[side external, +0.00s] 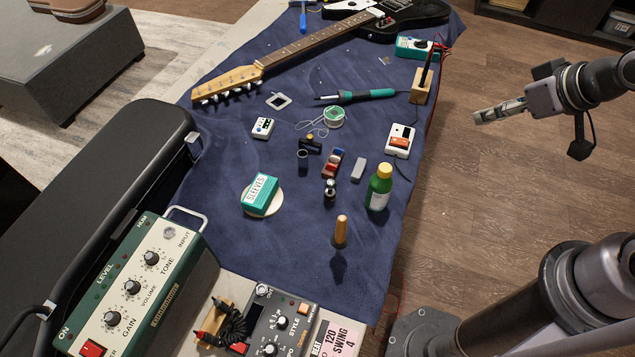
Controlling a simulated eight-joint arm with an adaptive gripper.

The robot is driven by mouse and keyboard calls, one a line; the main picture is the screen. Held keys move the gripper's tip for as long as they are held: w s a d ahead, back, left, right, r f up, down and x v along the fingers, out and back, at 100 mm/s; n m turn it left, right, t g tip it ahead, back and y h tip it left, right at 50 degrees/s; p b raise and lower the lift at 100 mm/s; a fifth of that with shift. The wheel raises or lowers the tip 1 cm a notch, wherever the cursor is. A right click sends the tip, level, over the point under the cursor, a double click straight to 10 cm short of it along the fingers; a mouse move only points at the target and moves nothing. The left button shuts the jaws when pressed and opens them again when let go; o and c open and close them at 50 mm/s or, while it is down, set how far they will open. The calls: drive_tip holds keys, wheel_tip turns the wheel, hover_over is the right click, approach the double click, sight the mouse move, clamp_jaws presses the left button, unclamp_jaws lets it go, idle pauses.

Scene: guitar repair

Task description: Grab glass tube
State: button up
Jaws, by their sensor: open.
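My gripper (480,117) is open and empty. It is off the right side of the blue cloth, above the wooden floor, pointing left. No plainly clear glass tube can be made out. A small dark upright cylinder (303,160) stands near the middle of the cloth. A small upright piece with a dark body and a shiny top (330,190) stands to its lower right. Either could be the glass tube; I cannot tell which. My gripper is well apart from both, to their upper right.
A green bottle with a yellow cap (379,190), a teal sleeves box (260,195), a white-orange pedal (400,141) and a wooden-handled tool (341,231) crowd the cloth (225,140). A soldering iron (365,96) and guitar (300,47) lie behind. An amplifier (135,285) stands front left.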

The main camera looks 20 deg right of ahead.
drive_tip(key=w+a+n+g, duration=0.2)
drive_tip(key=w+a+n, duration=0.1)
drive_tip(key=w+a, duration=0.15)
drive_tip(key=n+g, duration=0.5)
drive_tip(key=n, duration=0.5)
hover_over(331, 189)
drive_tip(key=w, duration=0.2)
drive_tip(key=f, duration=0.7)
drive_tip(key=d+f, duration=0.1)
drive_tip(key=f, duration=0.3)
drive_tip(key=shift+s, duration=0.1)
drive_tip(key=shift+a+f+n, duration=0.3)
drive_tip(key=shift+a+f, duration=0.05)
drive_tip(key=shift+f, duration=0.35)
wheel_tip(331, 189, down, 5)
drive_tip(key=shift+r, duration=0.1)
drive_tip(key=shift+s+d+f, duration=0.1)
drive_tip(key=shift+s+f, duration=0.05)
drive_tip(key=shift+f, duration=1.2)
drive_tip(key=shift+s+d+f, duration=0.1)
drive_tip(key=shift+s+f, duration=0.05)
drive_tip(key=shift+f, duration=1.2)
drive_tip(key=c, duration=1)
